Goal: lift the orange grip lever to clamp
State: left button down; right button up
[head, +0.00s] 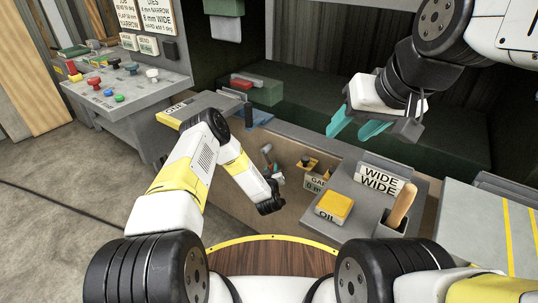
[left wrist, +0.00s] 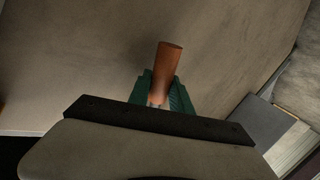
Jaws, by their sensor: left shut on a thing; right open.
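The orange grip lever (left wrist: 169,62) shows in the left wrist view as an orange-brown rounded handle standing up between green fingers. My left gripper (left wrist: 163,95) is shut on it near its lower part, and the upper end sticks out beyond the fingers. In the head view my left gripper (head: 278,179) is low over the brown panel behind the round wooden top, and the lever is mostly hidden there. A small grey fitting (head: 266,149) lies just beyond it. My right gripper (head: 357,126) is open and empty, raised at the right, with its teal fingers apart.
A grey shelf holds a yellow-topped OIL box (head: 334,206), WIDE blocks (head: 382,180) and a wooden handle in a cup (head: 401,207). A grey console (head: 125,88) with coloured knobs stands at the left. A grey slab (head: 200,106) with a yellow edge lies beyond my left arm.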

pick_arm(q)
jog(key=shift+s+d+r+n+g+h, duration=0.45)
jog(key=shift+d+r+n+g, duration=0.3)
jog(key=shift+n, duration=0.25)
jog(key=shift+s+d+r+n+g+h, duration=0.25)
jog(key=shift+d+r+n+g+h, duration=0.1)
jog(key=shift+r+n+g, duration=0.2)
jog(key=shift+s+d+r+n+g+h, duration=0.3)
jog(key=shift+r+n+g, duration=0.1)
jog(key=shift+n, duration=0.15)
jog(key=shift+s+d+r+n+g+h, duration=0.15)
jog(key=shift+r+n+g+h, duration=0.1)
jog(key=shift+r+n, duration=0.15)
jog(key=shift+s+d+r+n+g+h, duration=0.1)
jog(key=shift+r+n+g+h, duration=0.2)
jog(key=shift+r, duration=0.1)
jog(key=shift+d+r+n+g+h, duration=0.2)
jog(key=shift+r+n+g+h, duration=0.5)
jog(key=shift+r, duration=0.35)
jog(key=c, duration=1.5)
grip_release()
jog(key=shift+o, duration=0.2)
jog(key=shift+r, duration=0.1)
